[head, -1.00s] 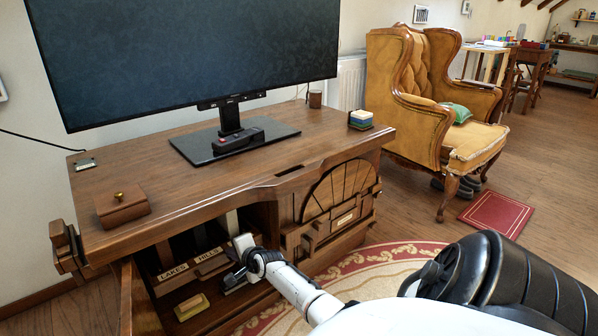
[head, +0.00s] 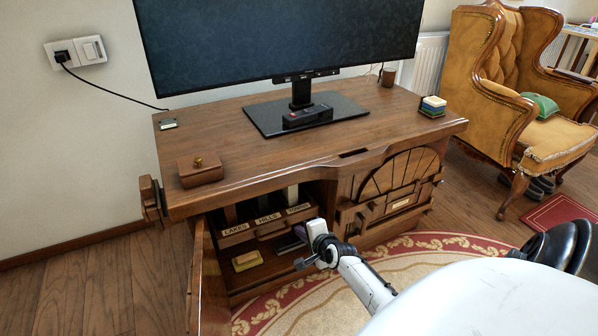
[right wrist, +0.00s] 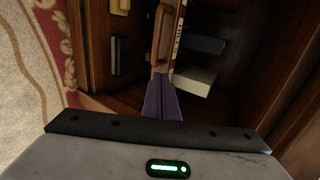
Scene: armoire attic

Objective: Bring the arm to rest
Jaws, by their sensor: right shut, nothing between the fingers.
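My right gripper (head: 312,258) is in front of the open compartment on the left of the wooden cabinet (head: 300,168). It is shut with nothing held. Its arm comes in from the lower right. In the right wrist view the shut fingers (right wrist: 160,98) point into the cabinet's open compartment, in front of a wooden handle. My left gripper is not in view.
The open cabinet door (head: 200,275) stands out at the left. Inside are labelled fronts such as LAKES (head: 236,230) and a yellowish block (head: 246,261). A television (head: 290,40) stands on top. A patterned rug (head: 300,308) lies in front; an armchair (head: 545,140) stands at right.

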